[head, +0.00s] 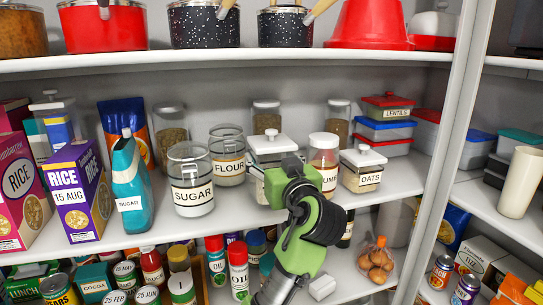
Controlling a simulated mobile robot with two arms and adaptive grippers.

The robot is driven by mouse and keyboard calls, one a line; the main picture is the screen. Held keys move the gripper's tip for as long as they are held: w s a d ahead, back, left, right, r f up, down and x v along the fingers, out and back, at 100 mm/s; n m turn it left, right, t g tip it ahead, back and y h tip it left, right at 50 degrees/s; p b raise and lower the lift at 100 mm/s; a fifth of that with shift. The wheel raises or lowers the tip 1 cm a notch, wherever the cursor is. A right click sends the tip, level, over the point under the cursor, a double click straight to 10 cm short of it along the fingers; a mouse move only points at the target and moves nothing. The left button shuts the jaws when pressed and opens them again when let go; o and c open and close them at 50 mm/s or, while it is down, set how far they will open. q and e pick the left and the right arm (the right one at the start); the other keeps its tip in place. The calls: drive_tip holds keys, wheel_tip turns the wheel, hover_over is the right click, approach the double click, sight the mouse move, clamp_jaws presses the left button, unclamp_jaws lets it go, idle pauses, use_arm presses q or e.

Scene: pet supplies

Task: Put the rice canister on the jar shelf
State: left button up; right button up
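A square glass canister with a white lid (268,143) is at the middle shelf among the jars. Its label is mostly covered by my gripper, so I cannot read it. My green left gripper (291,166) is right in front of it, its arm rising from the bottom. The jar shelf (225,224) also bears the SUGAR jar (191,182), FLOUR jar (228,158), a white-lidded jar with reddish content (323,155) and OATS canister (361,170). My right gripper is not in view.
Stacked tubs, including LENTILS (388,106), stand at right. A white upright (447,150) divides the shelving.

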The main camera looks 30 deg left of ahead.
use_arm(q)
drive_tip(key=shift+s+f, duration=0.15)
drive_tip(key=shift+f, duration=0.05)
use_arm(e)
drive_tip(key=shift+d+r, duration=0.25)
use_arm(q)
drive_tip(key=shift+d+f, duration=0.1)
drive_tip(key=o, duration=2.1)
drive_tip(key=shift+f, duration=0.1)
drive_tip(key=shift+c, duration=0.2)
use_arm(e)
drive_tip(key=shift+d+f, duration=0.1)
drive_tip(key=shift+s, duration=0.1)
